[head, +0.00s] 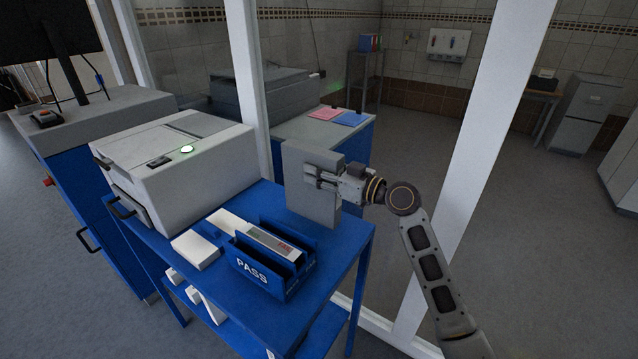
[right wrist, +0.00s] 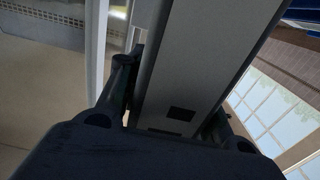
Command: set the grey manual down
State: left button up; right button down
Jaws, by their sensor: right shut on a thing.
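The grey manual (head: 300,178) is a flat grey slab held upright at the right end of the blue table (head: 335,262). My right gripper (head: 325,177) is shut on it from the right side. In the right wrist view the manual (right wrist: 200,60) stands between the two fingers (right wrist: 175,95). Its lower edge is close to the tabletop; I cannot tell whether it touches. My left gripper is not in view.
A blue tray marked PASS (head: 268,272) holds a white and grey device (head: 262,238). A white box-shaped machine (head: 180,170) with a green light fills the table's back left. White parts (head: 195,250) lie left of the tray. A white post (head: 248,80) rises behind.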

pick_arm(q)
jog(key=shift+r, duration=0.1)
pick_arm(e)
notch_tip(320, 180, down, 4)
jog(key=shift+r, duration=0.25)
jog(key=shift+f, duration=0.15)
jog(key=c, duration=1)
grip_release()
jog(key=shift+o, duration=0.2)
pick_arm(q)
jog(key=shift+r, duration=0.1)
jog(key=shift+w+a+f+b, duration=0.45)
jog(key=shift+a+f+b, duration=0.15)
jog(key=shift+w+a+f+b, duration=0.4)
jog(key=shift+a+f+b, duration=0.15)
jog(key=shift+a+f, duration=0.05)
pick_arm(e)
jog(key=v, duration=1.2)
